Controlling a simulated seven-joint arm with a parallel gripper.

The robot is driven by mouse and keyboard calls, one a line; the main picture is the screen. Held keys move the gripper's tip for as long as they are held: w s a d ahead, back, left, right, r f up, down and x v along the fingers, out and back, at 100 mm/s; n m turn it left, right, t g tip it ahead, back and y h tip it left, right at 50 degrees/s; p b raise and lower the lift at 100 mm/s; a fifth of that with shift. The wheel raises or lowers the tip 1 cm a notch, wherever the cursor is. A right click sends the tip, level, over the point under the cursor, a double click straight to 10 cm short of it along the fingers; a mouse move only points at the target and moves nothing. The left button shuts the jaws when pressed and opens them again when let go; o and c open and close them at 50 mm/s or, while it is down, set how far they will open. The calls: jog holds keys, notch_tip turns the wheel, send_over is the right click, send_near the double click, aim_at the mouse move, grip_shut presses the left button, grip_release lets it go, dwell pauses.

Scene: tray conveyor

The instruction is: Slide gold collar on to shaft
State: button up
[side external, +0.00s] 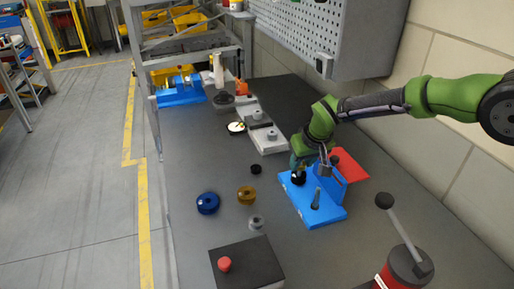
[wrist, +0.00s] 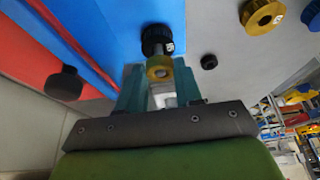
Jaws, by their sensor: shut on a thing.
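My gripper (wrist: 160,80) has teal fingers closed around a small gold collar (wrist: 158,67) in the wrist view. A grey shaft shows in the collar's middle and between it and a black knurled ring (wrist: 156,38) on the blue fixture. How far the collar sits on the shaft I cannot tell. In the side view my gripper (side external: 298,163) is low over the left rear of the blue fixture (side external: 325,215), just above the black ring (side external: 299,179). The collar is not clear there. A second upright post (side external: 316,200) stands near the fixture's front.
A blue wheel (side external: 207,203), a larger gold ring (side external: 246,195), a grey ring (side external: 256,222) and a small black ring (side external: 256,169) lie left of the fixture. A black box with a red button (side external: 225,264) stands in front. A red plate (side external: 350,169) adjoins the fixture.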

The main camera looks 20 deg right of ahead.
jog(key=o, duration=1.1)
jog(key=shift+o, duration=0.2)
jog(key=v, duration=1.7)
jog(key=shift+w, duration=0.1)
jog(key=s+d+m+t, duration=0.1)
jog(key=s+d, duration=0.4)
jog(key=s, duration=0.3)
jog(key=s+d+m+y, duration=0.1)
jog(key=s+d, duration=0.3)
jog(key=s, duration=0.4)
jog(key=s+d+r+m+t+y, duration=0.1)
jog(key=s+d+m, duration=0.1)
jog(key=s+d, duration=0.3)
jog(key=s, duration=0.3)
jog(key=shift+d+t, duration=0.3)
jog(key=shift+d, duration=0.05)
